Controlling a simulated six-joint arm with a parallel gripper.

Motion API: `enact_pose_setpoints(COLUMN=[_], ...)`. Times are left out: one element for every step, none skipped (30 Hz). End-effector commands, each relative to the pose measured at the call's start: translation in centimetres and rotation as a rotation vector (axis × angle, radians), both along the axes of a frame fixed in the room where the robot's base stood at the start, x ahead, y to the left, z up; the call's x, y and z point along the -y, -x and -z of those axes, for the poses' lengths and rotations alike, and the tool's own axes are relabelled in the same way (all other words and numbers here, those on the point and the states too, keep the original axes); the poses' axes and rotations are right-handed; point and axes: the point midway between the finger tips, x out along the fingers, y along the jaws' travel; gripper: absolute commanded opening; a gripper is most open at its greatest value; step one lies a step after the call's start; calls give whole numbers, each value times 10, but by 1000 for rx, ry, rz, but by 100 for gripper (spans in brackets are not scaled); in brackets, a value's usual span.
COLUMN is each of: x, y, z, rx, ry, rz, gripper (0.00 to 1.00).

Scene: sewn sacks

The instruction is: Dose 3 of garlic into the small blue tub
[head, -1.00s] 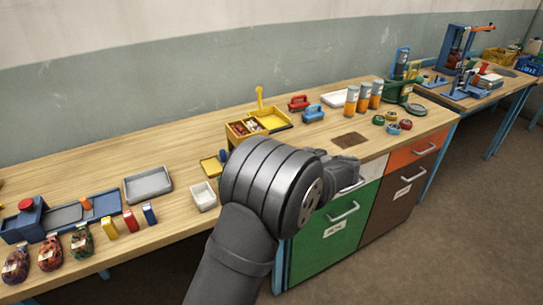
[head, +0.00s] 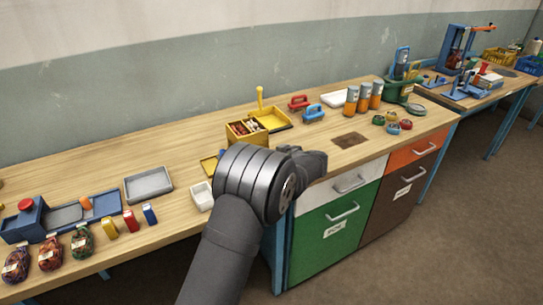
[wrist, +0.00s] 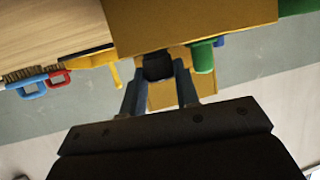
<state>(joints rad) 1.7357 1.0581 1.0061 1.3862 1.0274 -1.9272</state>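My gripper (wrist: 159,72) is hidden behind my arm in the head view. In the wrist view its fingers stand either side of a dark block (wrist: 158,66) that fills the gap between the tips, beside an orange-yellow piece (wrist: 175,95). A large yellow-orange face (wrist: 190,25) lies close by. A yellow divided box (head: 240,141) holds dark red and pale pieces; which are garlic I cannot tell. A green cylinder (wrist: 203,57) shows in the wrist view, with a small blue thing (wrist: 220,41) partly behind it; whether that is the blue tub I cannot tell.
A yellow tray (head: 270,119) with a yellow post (head: 260,97) adjoins the box. Red (head: 299,102) and blue (head: 313,112) handled tools stand behind. A white tub (head: 201,197) and grey tray (head: 148,184) lie left.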

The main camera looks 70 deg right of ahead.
Motion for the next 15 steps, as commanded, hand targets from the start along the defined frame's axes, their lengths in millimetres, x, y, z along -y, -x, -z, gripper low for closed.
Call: enact_pose_setpoints(x=[0, 0, 0, 0, 0, 0, 0, 0, 0, -1, -1, -1, -2, -2, -3], y=[0, 0, 0, 0, 0, 0, 0, -1, -1, -2, -2, -3, -3, -4, -4], z=[0, 0, 0, 0, 0, 0, -1, -1, -1, -1, -1, -2, -2, -2, -2], rx=[0, 0, 0, 0, 0, 0, 1, 1, 2, 2, 3, 3, 4, 4, 4], ry=[0, 0, 0, 0, 0, 0, 1, 1, 1, 1, 1, 1, 2, 1, 2], rz=[0, 0, 0, 0, 0, 2, 6, 14, 30, 43, 63, 92, 116, 143, 178], gripper=[18, 12, 6, 6, 6, 6, 6, 6, 6, 6, 6, 6, 6, 6, 6])
